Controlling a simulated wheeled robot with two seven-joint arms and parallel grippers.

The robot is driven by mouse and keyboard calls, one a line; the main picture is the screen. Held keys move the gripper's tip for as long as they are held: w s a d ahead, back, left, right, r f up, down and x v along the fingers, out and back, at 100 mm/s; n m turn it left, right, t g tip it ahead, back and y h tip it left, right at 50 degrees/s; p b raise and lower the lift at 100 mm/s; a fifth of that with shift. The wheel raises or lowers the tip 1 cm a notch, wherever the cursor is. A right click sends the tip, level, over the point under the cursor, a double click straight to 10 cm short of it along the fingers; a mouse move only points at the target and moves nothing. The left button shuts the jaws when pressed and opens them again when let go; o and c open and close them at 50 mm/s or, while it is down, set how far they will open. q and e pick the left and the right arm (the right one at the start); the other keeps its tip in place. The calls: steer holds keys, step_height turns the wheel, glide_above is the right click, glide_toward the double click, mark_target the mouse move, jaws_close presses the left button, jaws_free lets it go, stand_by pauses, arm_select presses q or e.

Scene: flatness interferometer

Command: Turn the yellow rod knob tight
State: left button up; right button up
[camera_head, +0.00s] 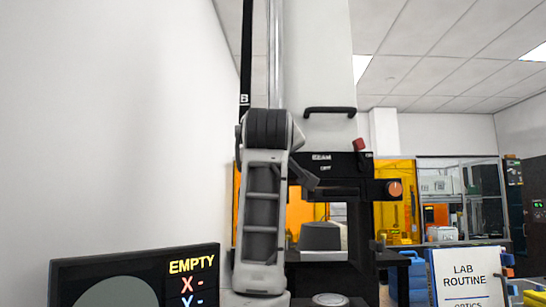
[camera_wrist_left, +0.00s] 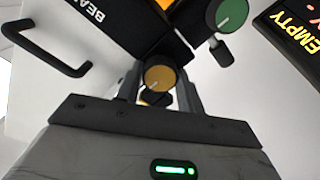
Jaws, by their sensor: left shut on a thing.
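The yellow rod knob (camera_wrist_left: 158,78) is a round yellow disc with a pale index line, seen face-on in the left wrist view. My left gripper (camera_wrist_left: 160,88) has its two fingers on either side of the knob and is shut on it. In the head view my left arm stands in front of the instrument's black head (camera_head: 340,168), and the yellow knob is hidden there. My right gripper shows in neither view.
A green knob (camera_wrist_left: 227,14) sits close by in the wrist view. An orange knob (camera_head: 394,189) and a red knob (camera_head: 359,144) are on the instrument. A black handle (camera_head: 330,110) is above. A display (camera_head: 190,262) reads EMPTY. A LAB ROUTINE sign (camera_head: 467,275) stands right.

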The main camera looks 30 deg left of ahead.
arm_select(q)
steer(key=shift+s+r, duration=0.1)
steer(key=o, duration=1)
steer(key=shift+b+v, duration=2.3)
steer(key=shift+v, duration=5.65)
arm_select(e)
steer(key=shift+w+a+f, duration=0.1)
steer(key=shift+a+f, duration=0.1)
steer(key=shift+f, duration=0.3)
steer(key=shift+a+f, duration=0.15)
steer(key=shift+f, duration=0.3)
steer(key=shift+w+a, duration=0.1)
